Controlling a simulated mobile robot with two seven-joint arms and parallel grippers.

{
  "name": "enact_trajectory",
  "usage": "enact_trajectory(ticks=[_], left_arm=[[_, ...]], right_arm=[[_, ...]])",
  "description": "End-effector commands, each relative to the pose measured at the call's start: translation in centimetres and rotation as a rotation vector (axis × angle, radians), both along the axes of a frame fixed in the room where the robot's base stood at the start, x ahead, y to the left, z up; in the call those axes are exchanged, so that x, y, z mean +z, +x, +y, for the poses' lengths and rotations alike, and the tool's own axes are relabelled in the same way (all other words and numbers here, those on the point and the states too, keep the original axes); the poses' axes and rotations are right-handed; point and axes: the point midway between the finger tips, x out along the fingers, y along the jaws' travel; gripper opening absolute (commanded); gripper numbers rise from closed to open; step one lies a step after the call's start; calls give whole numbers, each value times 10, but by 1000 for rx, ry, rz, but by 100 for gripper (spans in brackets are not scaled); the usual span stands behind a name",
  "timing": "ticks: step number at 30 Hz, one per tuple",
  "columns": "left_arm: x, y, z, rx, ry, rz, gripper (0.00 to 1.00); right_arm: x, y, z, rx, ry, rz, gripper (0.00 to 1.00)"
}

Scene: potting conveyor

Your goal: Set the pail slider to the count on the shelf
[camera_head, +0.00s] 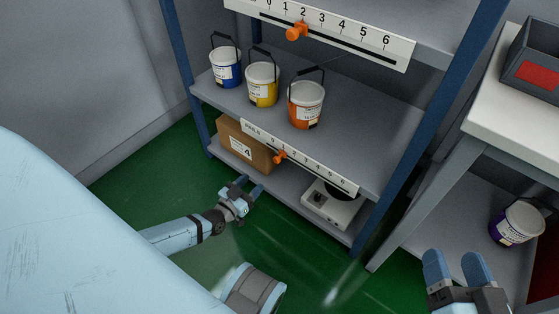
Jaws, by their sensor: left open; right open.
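The pail slider is an orange knob (279,157) on the lower white scale (310,172), labelled PAILS and numbered 0 to 6, on the shelf's front edge. The knob appears to stand near the 1, though the small print is hard to read. On the shelf board above stand three pails: a blue pail (226,70), a yellow pail (262,88) and an orange pail (306,108). My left gripper (250,186) is open and empty, below and left of the knob, apart from it. My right gripper (453,258) is open and empty at the lower right.
An upper scale (350,42) has its own orange knob (296,32) near 2. A cardboard box (240,147) and a white device (331,205) sit on the bottom shelf. A purple-labelled pail (516,224) stands under the right-hand table (490,110). A grey bin (535,62) is on top.

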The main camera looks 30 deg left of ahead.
Motion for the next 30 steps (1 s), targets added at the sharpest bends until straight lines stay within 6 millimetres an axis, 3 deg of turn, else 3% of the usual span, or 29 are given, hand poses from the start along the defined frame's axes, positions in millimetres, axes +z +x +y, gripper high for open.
enact_trajectory(ticks=[8,18,24,30], left_arm=[[-2,54,-5,-1,-1,-4,52],[-1,115,-10,-1,0,-2,52],[0,129,-11,-1,-1,0,52],[1,130,-11,-1,-1,1,52]], right_arm=[[-19,4,-2,14,-51,-3,66],[-15,17,-10,5,-138,-150,66],[-11,21,-11,2,-154,-190,66],[-10,21,-11,0,-156,-195,66]])
